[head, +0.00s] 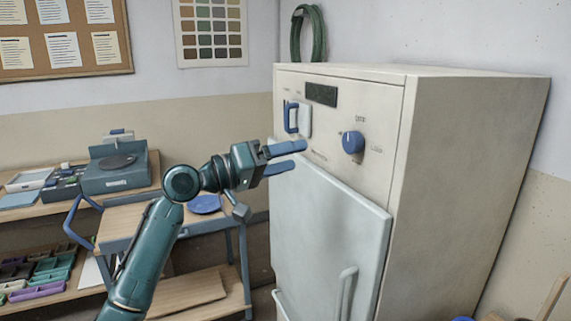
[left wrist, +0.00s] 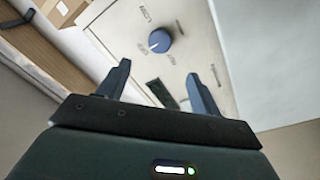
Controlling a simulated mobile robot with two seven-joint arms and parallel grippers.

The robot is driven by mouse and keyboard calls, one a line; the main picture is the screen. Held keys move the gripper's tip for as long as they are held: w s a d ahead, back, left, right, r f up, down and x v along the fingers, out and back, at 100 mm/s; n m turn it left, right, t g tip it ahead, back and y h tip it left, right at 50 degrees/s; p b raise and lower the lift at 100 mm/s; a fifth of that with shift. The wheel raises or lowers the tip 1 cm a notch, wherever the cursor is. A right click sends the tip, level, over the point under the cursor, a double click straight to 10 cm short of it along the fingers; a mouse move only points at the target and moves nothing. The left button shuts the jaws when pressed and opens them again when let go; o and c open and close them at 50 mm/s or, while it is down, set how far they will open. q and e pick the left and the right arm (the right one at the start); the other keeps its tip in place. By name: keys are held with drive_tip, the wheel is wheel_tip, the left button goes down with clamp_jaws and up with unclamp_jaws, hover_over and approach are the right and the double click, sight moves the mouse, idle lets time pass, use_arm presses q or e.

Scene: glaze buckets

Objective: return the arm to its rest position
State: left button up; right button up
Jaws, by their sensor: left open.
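My left arm reaches up from the lower left in the head view. Its gripper (head: 287,158) has two blue fingers spread apart, with nothing between them. It is in front of the upper part of a cream cabinet (head: 460,170), left of the blue round knob (head: 353,142). In the left wrist view the open fingers (left wrist: 158,90) point toward the panel with the knob (left wrist: 160,41), and the knob is apart from them. My right gripper is in neither view.
The cabinet's pale door (head: 325,225) has a vertical handle and stands below the panel. A blue-handled switch (head: 291,117) and dark display (head: 321,94) are on the panel. A trolley (head: 150,222) with a blue plate (head: 204,204) stands behind my arm. Shelves with a scale-like device (head: 115,172) are at left.

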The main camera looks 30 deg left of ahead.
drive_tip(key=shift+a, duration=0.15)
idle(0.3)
use_arm(q)
drive_tip(key=s+d+f+g+y, duration=0.1)
drive_tip(key=s+d+f+y, duration=0.15)
drive_tip(key=f, duration=1.05)
drive_tip(key=s+d+f+g+y, duration=0.1)
drive_tip(key=d+f+y, duration=0.15)
drive_tip(key=f, duration=1.15)
drive_tip(key=s+d+f+m+g+y, duration=0.1)
drive_tip(key=s+d+f+m, duration=0.1)
drive_tip(key=s+f, duration=0.7)
drive_tip(key=s+d+f+m+g+y, duration=0.1)
drive_tip(key=s+d+f+m+y, duration=0.1)
drive_tip(key=s+d+f, duration=0.3)
drive_tip(key=s+f, duration=0.4)
drive_tip(key=s, duration=0.3)
drive_tip(key=shift+s+d+m, duration=0.15)
drive_tip(key=shift+d+m, duration=0.15)
